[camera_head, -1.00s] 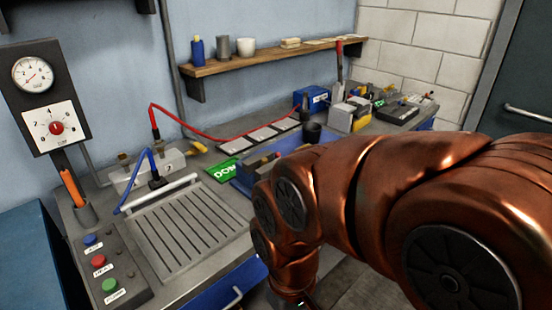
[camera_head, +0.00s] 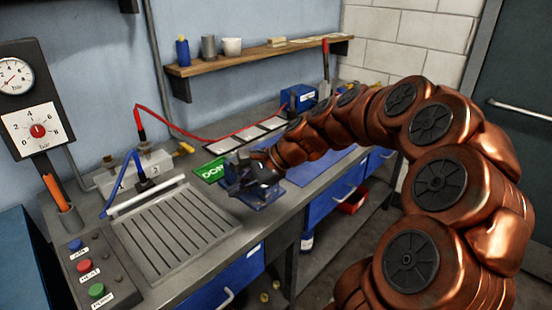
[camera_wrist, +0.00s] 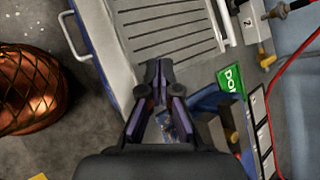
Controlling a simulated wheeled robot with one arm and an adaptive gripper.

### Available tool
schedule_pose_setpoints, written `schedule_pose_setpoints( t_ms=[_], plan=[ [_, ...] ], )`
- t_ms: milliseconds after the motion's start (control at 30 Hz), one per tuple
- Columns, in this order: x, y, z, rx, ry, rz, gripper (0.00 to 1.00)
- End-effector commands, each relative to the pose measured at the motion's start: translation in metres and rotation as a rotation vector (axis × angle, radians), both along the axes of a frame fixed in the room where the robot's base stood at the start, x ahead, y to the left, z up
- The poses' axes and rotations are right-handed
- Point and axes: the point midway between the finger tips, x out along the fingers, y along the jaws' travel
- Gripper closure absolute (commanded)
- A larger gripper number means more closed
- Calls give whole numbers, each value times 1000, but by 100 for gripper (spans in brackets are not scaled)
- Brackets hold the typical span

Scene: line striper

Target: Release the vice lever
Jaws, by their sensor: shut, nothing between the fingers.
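My gripper (camera_head: 238,172) is over the bench at the front, beside the green sign and in front of part of the blue vice (camera_head: 266,197). In the wrist view my gripper (camera_wrist: 158,72) points at the edge of the grooved plate, its fingers together and empty. The vice (camera_wrist: 206,101) shows there just right of the fingers, with blue body and dark jaws, partly hidden behind my gripper. I cannot make out the vice lever clearly in either view, nor whether the fingers touch anything.
A grooved metal plate (camera_head: 178,236) lies left of my gripper. The green sign (camera_head: 211,171) is close by. A red hose (camera_head: 190,137) and a blue hose (camera_head: 124,180) run to a valve block. A button panel (camera_head: 92,268) is at lower left.

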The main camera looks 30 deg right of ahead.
Motion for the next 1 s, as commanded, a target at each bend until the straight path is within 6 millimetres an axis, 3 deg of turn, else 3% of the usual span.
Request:
schedule_pose_setpoints(
  t_ms=[100,200,300,433,600,1000],
  plan=[
    [31,-71,-5,167,32,-269,100],
    [45,-132,-13,302,58,-478,100],
    [49,-187,-21,413,73,-655,100],
    [46,-237,-33,517,89,-808,100],
    [42,-262,-39,570,97,-884,100],
    [44,-262,-40,573,98,-886,100]
  ],
)
